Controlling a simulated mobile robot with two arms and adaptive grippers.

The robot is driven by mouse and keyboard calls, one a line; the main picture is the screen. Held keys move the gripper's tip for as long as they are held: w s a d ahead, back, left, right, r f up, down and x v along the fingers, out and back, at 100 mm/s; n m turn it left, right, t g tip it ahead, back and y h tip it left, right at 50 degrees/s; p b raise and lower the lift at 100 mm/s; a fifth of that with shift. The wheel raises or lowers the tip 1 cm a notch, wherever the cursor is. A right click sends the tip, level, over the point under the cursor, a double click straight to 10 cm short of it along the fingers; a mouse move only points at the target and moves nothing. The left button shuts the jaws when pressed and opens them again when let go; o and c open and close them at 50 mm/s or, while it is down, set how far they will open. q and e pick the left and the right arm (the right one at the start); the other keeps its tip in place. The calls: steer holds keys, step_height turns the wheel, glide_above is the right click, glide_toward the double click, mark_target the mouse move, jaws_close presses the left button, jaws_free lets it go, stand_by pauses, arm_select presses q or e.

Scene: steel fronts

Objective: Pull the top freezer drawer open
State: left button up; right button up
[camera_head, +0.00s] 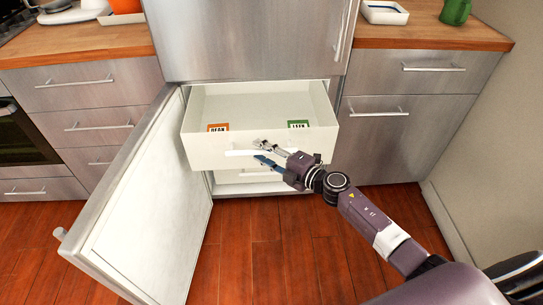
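The top freezer drawer (205,152) is a white box, pulled well out of the lower compartment of the steel fridge. Its inside shows bare, with an orange label and a green label behind the front edge. A pale bar handle (238,153) runs across its front. My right gripper (262,152) is at the right part of this handle, one finger above the bar and the blue-padded finger below it. The fingers stand apart with the bar between them; contact is hard to tell. My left gripper is out of view.
The freezer door (150,210) stands swung open to the left. Another white drawer (245,176) shows below the pulled one, mostly hidden. Steel cabinets with wooden counters flank the fridge. The wooden floor (265,260) in front is clear.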

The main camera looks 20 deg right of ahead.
steer(key=v, duration=1.1)
steer(key=shift+s, duration=0.35)
steer(key=shift+d+r, duration=0.1)
steer(key=shift+d, duration=0.05)
